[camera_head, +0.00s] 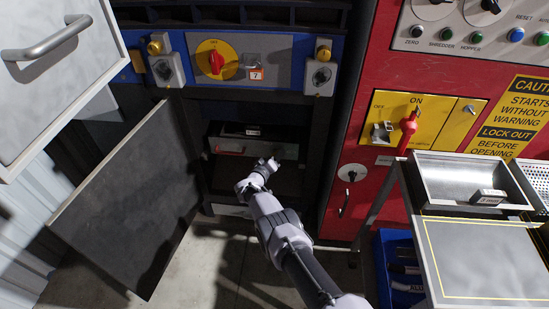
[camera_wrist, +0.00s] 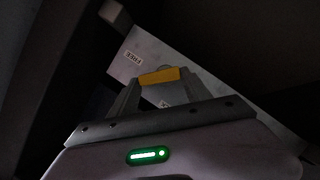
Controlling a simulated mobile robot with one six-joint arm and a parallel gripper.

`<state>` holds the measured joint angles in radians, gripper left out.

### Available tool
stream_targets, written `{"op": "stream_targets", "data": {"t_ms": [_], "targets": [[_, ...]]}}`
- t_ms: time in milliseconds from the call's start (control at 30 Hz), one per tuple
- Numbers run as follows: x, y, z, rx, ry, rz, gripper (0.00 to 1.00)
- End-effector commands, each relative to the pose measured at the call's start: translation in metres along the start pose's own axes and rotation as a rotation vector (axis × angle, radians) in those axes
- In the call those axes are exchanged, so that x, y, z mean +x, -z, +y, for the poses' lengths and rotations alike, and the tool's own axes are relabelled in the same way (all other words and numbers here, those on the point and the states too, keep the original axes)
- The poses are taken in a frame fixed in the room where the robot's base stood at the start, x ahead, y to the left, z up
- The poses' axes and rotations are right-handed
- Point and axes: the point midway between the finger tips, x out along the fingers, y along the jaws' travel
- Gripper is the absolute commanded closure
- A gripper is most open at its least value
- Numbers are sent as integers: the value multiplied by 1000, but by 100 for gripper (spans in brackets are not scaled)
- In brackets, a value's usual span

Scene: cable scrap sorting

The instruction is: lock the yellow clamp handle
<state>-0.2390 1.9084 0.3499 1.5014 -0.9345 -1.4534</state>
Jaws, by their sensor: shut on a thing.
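The yellow clamp handle (camera_wrist: 160,76) shows in the wrist view as a short yellow bar between my two fingers. My gripper (camera_head: 268,164) is inside the open dark cabinet in the head view, in front of its lower part. In the wrist view the grey fingers of my gripper stand at both ends of the yellow bar and are shut on it. The clamp handle cannot be made out in the head view, where the gripper and shadow cover it. The clamp's body is too dark to tell.
The cabinet door (camera_head: 125,205) stands open at the left. A pale labelled plate (camera_wrist: 140,50) lies behind the handle. A red cabinet (camera_head: 345,130) with a red-handled switch (camera_head: 408,124) is at the right. A metal tray (camera_head: 458,172) and blue bin (camera_head: 385,262) stand at the lower right.

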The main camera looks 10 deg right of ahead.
Motion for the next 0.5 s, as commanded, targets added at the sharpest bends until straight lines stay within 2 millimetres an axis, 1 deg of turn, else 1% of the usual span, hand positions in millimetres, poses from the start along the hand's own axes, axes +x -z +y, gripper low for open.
{"op": "stream_targets", "data": {"t_ms": [200, 233, 333, 500], "targets": [[0, 0, 0, 0, 0, 0, 84], [0, 0, 0, 0, 0, 0, 42], [0, 0, 0, 1, 0, 0, 22], [0, 0, 0, 1, 0, 0, 22]]}}
